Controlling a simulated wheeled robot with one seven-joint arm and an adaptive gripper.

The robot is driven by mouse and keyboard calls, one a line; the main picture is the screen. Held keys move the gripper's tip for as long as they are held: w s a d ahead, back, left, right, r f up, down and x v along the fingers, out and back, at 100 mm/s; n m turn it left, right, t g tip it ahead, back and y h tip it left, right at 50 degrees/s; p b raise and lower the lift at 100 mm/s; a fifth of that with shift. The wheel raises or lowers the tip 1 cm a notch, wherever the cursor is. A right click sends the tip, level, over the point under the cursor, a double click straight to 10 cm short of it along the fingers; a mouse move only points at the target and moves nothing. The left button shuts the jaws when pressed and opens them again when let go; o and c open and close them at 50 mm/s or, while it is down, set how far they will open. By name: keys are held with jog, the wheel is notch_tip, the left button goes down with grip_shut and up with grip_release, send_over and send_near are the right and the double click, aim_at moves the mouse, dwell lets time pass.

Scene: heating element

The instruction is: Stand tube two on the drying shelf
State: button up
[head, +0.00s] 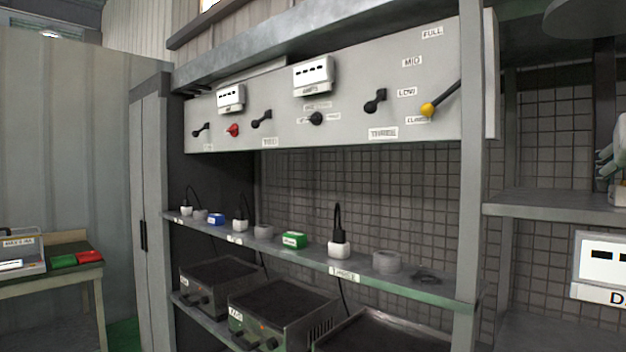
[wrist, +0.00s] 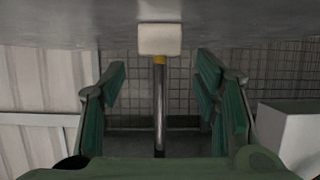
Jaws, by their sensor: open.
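In the wrist view a slim grey metal tube (wrist: 159,110) with a yellow band and a white block-like end (wrist: 160,39) shows between the fingers. No number is legible on it, so I cannot tell whether it is tube two. My gripper (wrist: 161,82) is open, its green fingers on either side of the tube with visible gaps. In the head view no tube is clearly seen, and my gripper is not clearly identifiable. No shelf is labelled as the drying shelf; a bare grey shelf (head: 550,204) is at the right.
A control panel (head: 285,125) with levers hangs above a narrow shelf (head: 320,264) holding plugs, grey rings and blue and green blocks. Heater boxes (head: 280,308) stand below. A grey post (head: 470,180) divides the bays. A white box (wrist: 288,135) is right of my gripper.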

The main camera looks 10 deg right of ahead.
jog(key=v, duration=0.7)
jog(key=a+f+n+y, duration=0.1)
jog(key=a+f, duration=0.1)
jog(key=f, duration=0.1)
jog(key=w+a+f+y, duration=0.1)
jog(key=a+f, duration=0.1)
jog(key=a, duration=0.1)
jog(key=w+a+f+n+y, duration=0.1)
jog(key=a+f, duration=0.2)
jog(key=shift+w+f+n+y, duration=0.25)
jog(key=shift+f+n+y, duration=0.05)
jog(key=shift+f, duration=0.05)
jog(key=s+a+f+n+g+y, duration=0.2)
jog(key=s+a+f, duration=0.3)
jog(key=a+f, duration=0.5)
jog(key=s+a+f+n+g+y, duration=0.2)
jog(key=s+a+f+n+y, duration=0.2)
jog(key=a+f, duration=0.7)
notch_tip(320, 180, down, 3)
jog(key=shift+s+a+r+n+y, duration=0.15)
jog(key=shift+s+n+y, duration=0.3)
jog(key=shift+n, duration=0.25)
